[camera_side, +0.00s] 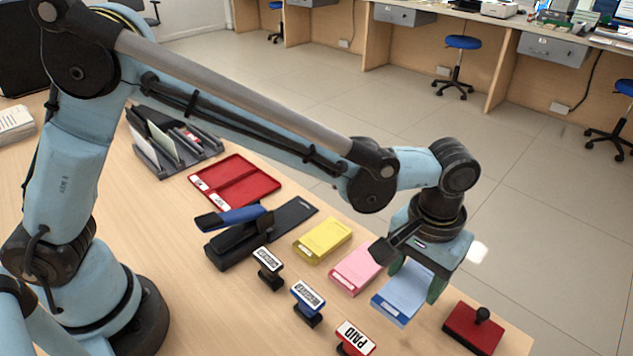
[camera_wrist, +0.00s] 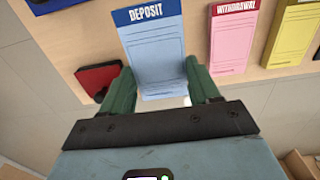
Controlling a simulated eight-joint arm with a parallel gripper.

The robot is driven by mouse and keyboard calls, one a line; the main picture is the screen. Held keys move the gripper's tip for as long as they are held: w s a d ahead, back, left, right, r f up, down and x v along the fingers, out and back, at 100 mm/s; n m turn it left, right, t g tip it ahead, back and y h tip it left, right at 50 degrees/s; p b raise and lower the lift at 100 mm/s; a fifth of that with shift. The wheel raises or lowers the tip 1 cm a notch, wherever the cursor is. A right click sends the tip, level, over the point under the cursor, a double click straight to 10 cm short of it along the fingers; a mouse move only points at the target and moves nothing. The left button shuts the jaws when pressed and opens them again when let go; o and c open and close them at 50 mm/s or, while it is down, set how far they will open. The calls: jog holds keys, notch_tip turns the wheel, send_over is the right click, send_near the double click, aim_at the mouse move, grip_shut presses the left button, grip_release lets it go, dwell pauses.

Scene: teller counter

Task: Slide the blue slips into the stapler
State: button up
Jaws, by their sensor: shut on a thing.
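The blue slips (camera_side: 400,295), a pad headed "DEPOSIT", are between the green fingers of my gripper (camera_side: 416,280) at the right end of the counter. In the wrist view the pad (camera_wrist: 155,48) lies between the fingertips (camera_wrist: 160,88), which press its two sides; my gripper is shut on it. I cannot tell whether the pad is lifted off the counter. The stapler (camera_side: 245,232), black with a blue handle (camera_side: 232,217), is well to the left, past the pink and yellow pads.
Next to the blue pad are a pink pad (camera_side: 355,271) and a yellow pad (camera_side: 322,241). Several stamps (camera_side: 307,303) stand in front. A red ink pad (camera_side: 474,328) is at right. A red tray (camera_side: 234,181) and grey rack (camera_side: 180,150) are beyond the stapler.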

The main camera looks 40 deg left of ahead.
jog(key=s+d+r, duration=0.3)
jog(key=s+r, duration=0.2)
jog(key=s, duration=0.3)
send_near(286, 216)
jog(key=w, duration=0.4)
jog(key=shift+f, duration=3.25)
jog(key=shift+s, duration=0.95)
jog(key=shift+s, duration=1.05)
